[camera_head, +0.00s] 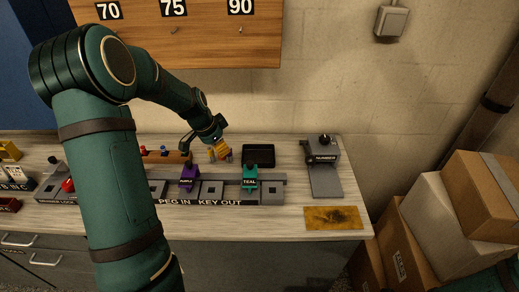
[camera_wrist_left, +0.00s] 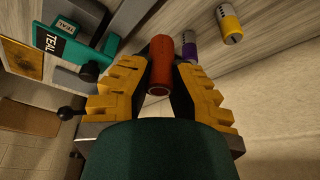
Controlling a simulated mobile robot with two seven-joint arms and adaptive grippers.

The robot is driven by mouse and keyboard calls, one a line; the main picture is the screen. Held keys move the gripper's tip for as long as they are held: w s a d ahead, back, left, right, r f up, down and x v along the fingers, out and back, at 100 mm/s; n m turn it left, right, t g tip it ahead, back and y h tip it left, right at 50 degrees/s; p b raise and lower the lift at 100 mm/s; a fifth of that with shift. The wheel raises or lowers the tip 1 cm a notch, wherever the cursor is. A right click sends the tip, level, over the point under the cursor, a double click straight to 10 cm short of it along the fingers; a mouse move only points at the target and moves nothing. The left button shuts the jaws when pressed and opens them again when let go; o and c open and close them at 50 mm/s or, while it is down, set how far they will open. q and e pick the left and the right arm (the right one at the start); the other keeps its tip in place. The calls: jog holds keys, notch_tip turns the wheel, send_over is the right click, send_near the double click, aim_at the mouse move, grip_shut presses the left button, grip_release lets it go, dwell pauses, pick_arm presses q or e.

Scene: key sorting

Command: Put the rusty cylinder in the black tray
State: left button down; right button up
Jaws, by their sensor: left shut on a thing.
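My left gripper (camera_head: 220,152) is shut on the rusty cylinder (camera_wrist_left: 160,66), which stands out red-brown between the yellow finger pads in the left wrist view. In the head view the gripper points down over the back of the table and largely hides the cylinder. The black tray (camera_head: 258,147) is an empty, shallow rectangular dish just right of the gripper. The gripper is beside it, not over it. My right gripper is not in view.
A purple cylinder (camera_wrist_left: 189,46) and a yellow one (camera_wrist_left: 229,24) lie near the gripper. The grey peg station (camera_head: 225,203) with purple (camera_head: 189,178) and teal (camera_head: 250,179) holders runs in front. A NUMBER stand (camera_head: 325,170) and yellow plate (camera_head: 332,218) are at right.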

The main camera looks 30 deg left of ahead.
pick_arm(q)
jog(key=w+d, duration=0.6)
jog(key=w, duration=0.7)
jog(key=shift+f+b, duration=0.85)
jog(key=shift+f, duration=2.75)
jog(key=shift+s, duration=0.1)
jog(key=shift+f, duration=0.1)
jog(key=c, duration=1)
grip_release()
